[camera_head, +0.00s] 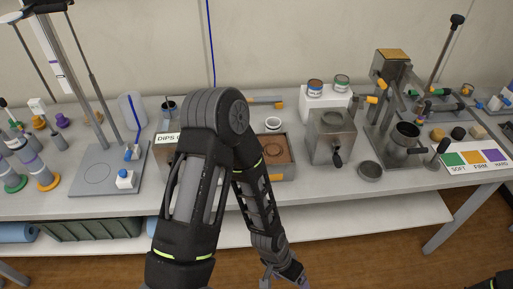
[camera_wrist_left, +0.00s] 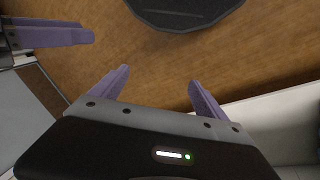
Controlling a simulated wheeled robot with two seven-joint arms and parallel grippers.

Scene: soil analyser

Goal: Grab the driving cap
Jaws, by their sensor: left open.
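I cannot tell for sure which item is the driving cap. Small cap-like pieces stand at the left of the bench, including an orange one (camera_head: 39,123) and a purple one (camera_head: 62,121). A black piece (camera_head: 458,133) and a tan piece (camera_head: 478,131) stand at the right. My left gripper (camera_head: 284,280) hangs low in front of the bench, away from all of these. The left wrist view shows its purple fingers (camera_wrist_left: 158,77) apart with nothing between them, over wooden floor. Another purple finger (camera_wrist_left: 55,36) shows at the upper left there, probably my right gripper's.
A lower shelf (camera_head: 330,222) runs beneath. My left arm hides the bench's middle.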

